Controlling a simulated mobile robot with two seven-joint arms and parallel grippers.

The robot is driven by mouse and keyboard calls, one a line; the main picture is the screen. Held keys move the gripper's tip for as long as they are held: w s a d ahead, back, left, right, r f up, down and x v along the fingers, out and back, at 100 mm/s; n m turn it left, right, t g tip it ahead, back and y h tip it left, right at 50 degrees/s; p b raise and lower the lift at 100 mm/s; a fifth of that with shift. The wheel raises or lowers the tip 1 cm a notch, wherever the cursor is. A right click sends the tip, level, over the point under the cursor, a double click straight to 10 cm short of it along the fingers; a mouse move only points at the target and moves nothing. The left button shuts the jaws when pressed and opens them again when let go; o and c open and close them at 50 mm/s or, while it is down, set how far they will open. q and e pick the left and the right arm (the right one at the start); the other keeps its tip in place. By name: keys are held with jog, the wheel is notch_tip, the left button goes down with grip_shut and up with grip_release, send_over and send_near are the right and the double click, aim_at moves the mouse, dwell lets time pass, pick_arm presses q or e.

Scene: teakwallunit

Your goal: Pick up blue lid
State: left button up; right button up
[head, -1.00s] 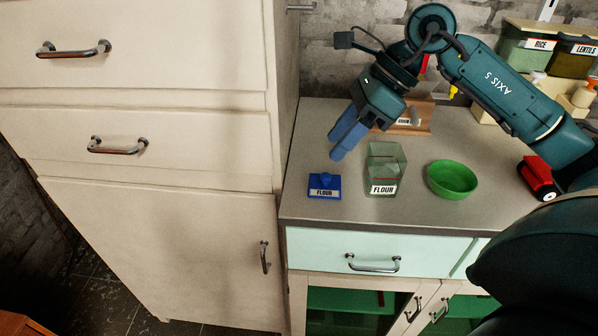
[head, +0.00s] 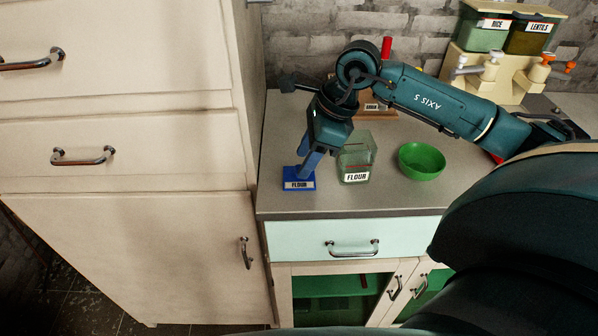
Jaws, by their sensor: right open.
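The blue lid (head: 299,185), with a white FLOUR label on its front, lies on the grey counter near its front left. My right gripper (head: 305,170) points down at the lid from above, its blue fingers open. The fingertips are at the lid's raised handle, which they largely hide. I cannot tell whether they touch it. The clear FLOUR container (head: 356,160) stands open just right of the lid. My left gripper is not in view.
A green bowl (head: 421,161) stands right of the container. A wooden box (head: 375,108) is behind it. RICE (head: 484,38) and LENTILS (head: 529,38) containers sit on a shelf at the back right. A tall cream cabinet (head: 120,130) borders the counter (head: 400,200) on the left.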

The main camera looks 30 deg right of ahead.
jog(key=shift+x, duration=1.1)
grip_shut()
